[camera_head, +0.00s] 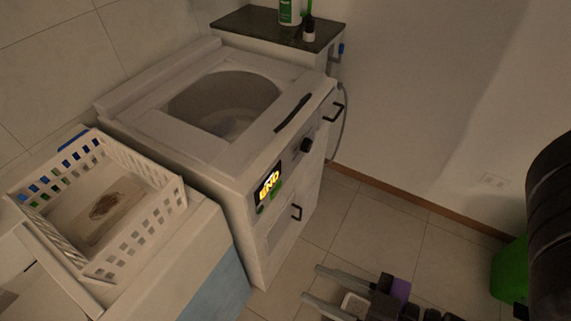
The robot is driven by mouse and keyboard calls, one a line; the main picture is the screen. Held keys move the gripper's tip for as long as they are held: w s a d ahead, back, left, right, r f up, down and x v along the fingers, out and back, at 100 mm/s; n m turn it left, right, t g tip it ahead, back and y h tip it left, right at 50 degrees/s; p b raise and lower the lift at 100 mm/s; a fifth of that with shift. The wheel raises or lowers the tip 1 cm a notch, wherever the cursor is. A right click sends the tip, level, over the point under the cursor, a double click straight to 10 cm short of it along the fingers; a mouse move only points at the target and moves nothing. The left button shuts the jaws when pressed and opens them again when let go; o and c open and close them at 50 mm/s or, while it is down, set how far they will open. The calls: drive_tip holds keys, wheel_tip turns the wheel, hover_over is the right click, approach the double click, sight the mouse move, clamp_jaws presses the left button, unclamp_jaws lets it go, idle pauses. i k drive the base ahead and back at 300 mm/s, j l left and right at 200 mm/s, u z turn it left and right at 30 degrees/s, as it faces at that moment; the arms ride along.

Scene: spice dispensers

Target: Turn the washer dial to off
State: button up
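The white washer (170,132) stands left of centre with its round tub opening uncovered on top. Its black dial (306,146) sits on the front panel, right of the lit yellow display (269,186). The dial is too small for me to read its setting. My gripper (312,282) is at the bottom centre, low in front of the washer and well apart from the dial. Its two grey fingers point left, spread apart, with nothing seen held between the tips.
A white basket (165,205) stands on a white unit at left. A dark-topped cabinet (262,25) behind holds a green bottle (289,10) and a small bottle (309,30). Black handles (297,212) jut from the fronts. A green bin (508,270) is at right. The tiled floor (375,222) between is clear.

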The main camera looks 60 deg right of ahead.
sight(306, 145)
drive_tip(key=k+l+z, duration=0.2)
drive_tip(key=z, duration=0.2)
drive_tip(key=k+l+z, duration=0.2)
drive_tip(key=z, duration=0.15)
drive_tip(key=k+l+z, duration=0.1)
drive_tip(key=l+z, duration=0.3)
